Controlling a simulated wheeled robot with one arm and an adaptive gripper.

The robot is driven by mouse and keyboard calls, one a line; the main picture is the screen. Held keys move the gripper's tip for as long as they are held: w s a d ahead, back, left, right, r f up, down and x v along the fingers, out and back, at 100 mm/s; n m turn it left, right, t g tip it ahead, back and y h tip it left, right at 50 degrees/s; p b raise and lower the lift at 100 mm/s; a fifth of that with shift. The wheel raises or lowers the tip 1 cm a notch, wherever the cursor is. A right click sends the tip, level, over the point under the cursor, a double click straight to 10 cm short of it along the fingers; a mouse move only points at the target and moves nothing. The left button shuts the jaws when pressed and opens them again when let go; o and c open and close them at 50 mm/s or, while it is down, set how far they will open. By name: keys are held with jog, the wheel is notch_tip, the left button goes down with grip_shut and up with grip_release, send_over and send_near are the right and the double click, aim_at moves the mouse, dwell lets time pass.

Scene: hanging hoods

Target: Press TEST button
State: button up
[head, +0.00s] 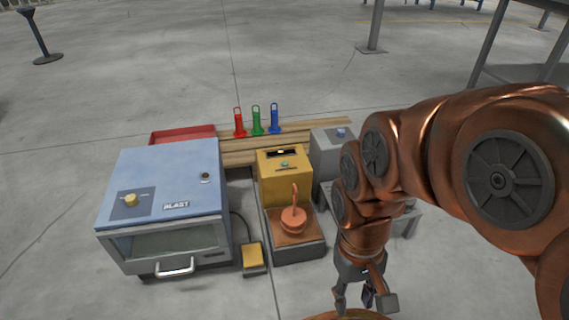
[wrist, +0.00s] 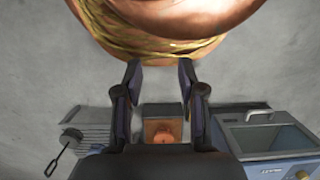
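A yellow box (head: 284,177) stands in the middle of the workplace in the head view. A small teal button (head: 285,165) is on its sloped top, beside a dark display with a yellow mark; I cannot read a TEST label. A copper-coloured weight with an upright hook (head: 293,220) sits on the tray in front of it, and shows small in the wrist view (wrist: 163,134). My gripper (head: 365,298) hangs to the right and nearer than the yellow box, pointing down, apart from everything. In the wrist view its two fingers (wrist: 160,76) are spread with nothing between them.
A blue blast cabinet (head: 165,180) with a yellow knob stands left. A yellow pedal (head: 252,255) lies between it and the tray. Red, green and blue handled tools (head: 257,122) stand behind. A grey box (head: 325,150) with a blue knob is right, partly behind my arm.

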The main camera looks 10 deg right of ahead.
grip_shut()
dwell(1.3)
